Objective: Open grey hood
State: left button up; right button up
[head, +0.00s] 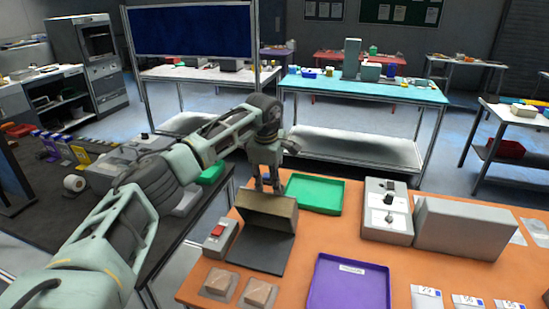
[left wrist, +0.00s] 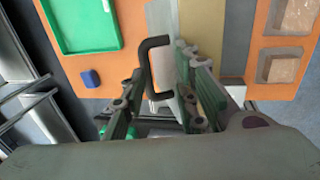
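The hood (head: 268,211) stands as a raised, tan-faced panel at the far edge of a dark grey plate (head: 262,248) on the orange table. In the left wrist view, a black C-shaped handle (left wrist: 146,62) projects from its grey side (left wrist: 187,20). My left gripper (head: 267,190) reaches down behind the panel. In the left wrist view its green fingers (left wrist: 160,82) are apart, with the handle between them. I cannot tell whether either finger touches the handle. My right gripper is out of view.
A grey box with a red button (head: 219,236) sits left of the plate. A green tray (head: 315,194) is behind, a purple tray (head: 350,285) in front. Grey boxes (head: 470,230) stand at right. Brown blocks (head: 221,281) lie at the near left. A blue item (left wrist: 91,78) lies near the handle.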

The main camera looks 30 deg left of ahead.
pick_arm(q)
jog(key=w+a+r+p, duration=0.1)
jog(key=w+r+p, duration=0.3)
jog(key=r, duration=0.1)
jog(key=shift+w+p, duration=0.3)
jog(key=shift+a, duration=0.1)
dwell(0.3)
dwell(0.4)
notch_tip(320, 180, up, 12)
jog(key=s, duration=0.2)
jog(key=shift+s+d+f, duration=0.15)
jog(key=shift+s+d, duration=0.05)
jog(key=shift+d, duration=0.1)
jog(key=shift+c, duration=0.4)
